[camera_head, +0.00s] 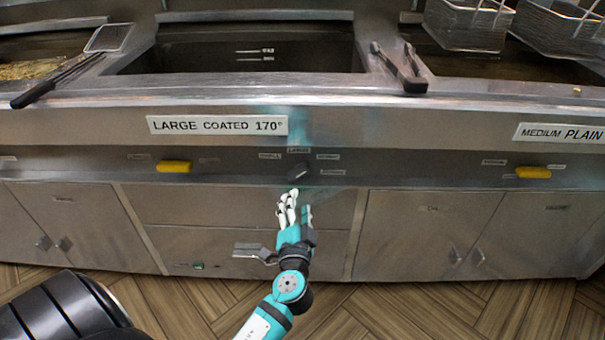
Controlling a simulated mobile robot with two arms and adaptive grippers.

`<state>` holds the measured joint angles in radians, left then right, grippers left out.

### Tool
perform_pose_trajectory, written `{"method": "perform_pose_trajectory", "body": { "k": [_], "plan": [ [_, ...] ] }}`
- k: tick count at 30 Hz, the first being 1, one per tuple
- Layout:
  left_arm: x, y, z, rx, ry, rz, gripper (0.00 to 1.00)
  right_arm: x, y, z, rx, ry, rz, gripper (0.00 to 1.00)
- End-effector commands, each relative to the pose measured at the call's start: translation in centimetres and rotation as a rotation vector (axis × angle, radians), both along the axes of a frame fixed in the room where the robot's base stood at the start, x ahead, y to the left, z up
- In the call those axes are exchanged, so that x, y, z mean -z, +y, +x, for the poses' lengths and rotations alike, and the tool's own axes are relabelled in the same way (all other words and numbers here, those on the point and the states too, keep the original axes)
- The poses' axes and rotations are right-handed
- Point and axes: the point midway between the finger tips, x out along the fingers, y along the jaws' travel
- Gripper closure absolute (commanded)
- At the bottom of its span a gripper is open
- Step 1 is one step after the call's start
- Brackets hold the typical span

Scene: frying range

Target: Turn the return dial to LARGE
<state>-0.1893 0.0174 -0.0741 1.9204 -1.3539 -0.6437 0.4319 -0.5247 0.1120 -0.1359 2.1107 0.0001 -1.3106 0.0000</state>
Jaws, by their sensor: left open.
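The return dial (299,171) is a small dark knob on the steel front panel below the LARGE COATED 170° sign (218,125). Small labels surround it: the one straight above (298,150) seems to read LARGE, with others to its left and right, too small to read surely. The knob looks tilted toward the right, but I cannot tell surely which label it points to. My left gripper (298,202), with white and teal fingers, is open and empty just below the dial. Its fingertips appear close to the knob; I cannot tell whether they touch. My right gripper is out of view.
Yellow handles (174,166) and (533,172) sit on the panel either side. A dark fryer vat (240,55) lies above, with tongs (400,68) on its right rim. Wire baskets (468,24) stand at upper right. A drawer handle (256,252) shows behind my left wrist.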

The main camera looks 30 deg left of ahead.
Motion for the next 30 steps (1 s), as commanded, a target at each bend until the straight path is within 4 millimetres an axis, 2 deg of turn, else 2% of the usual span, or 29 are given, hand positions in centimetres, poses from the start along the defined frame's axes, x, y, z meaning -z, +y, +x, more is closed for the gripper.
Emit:
{"method": "perform_pose_trajectory", "body": {
  "k": [6,15,21,30],
  "plan": [
    [-0.2,2.7,4.3,-0.001,-0.001,0.003,0.56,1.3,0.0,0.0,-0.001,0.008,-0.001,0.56],
    [0.0,5.6,9.1,-0.001,0.001,0.001,0.56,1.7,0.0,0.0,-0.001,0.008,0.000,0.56],
    [0.1,6.5,10.7,0.000,0.002,0.000,0.56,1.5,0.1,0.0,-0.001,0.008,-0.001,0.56],
    [0.1,6.7,10.9,0.001,0.002,-0.001,0.56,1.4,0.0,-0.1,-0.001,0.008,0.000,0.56]
  ]
}}
